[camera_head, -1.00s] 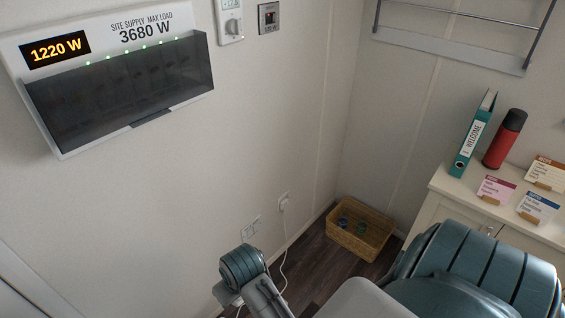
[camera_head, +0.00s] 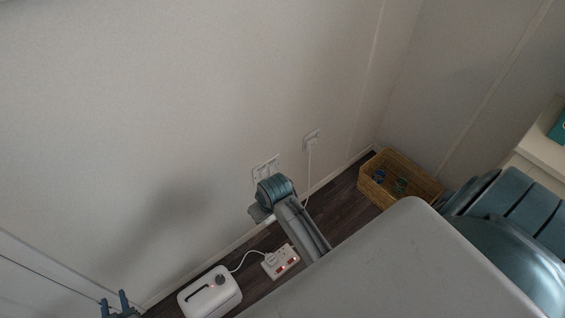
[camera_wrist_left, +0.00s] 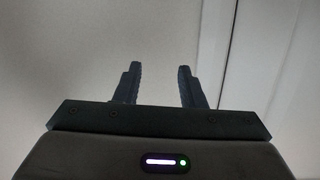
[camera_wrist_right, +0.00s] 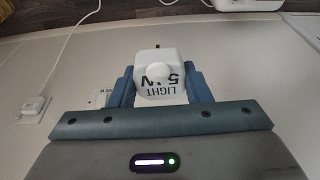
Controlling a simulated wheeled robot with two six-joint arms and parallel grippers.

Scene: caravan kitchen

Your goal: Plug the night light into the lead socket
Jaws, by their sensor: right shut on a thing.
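A white box with a dial and handle (camera_head: 210,293) stands left of the lead; a white cable runs between them. Wall sockets (camera_head: 312,139) and (camera_head: 265,165) sit low on the wall. A wicker basket (camera_head: 398,183) stands in the corner. My own body covers the lower right.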

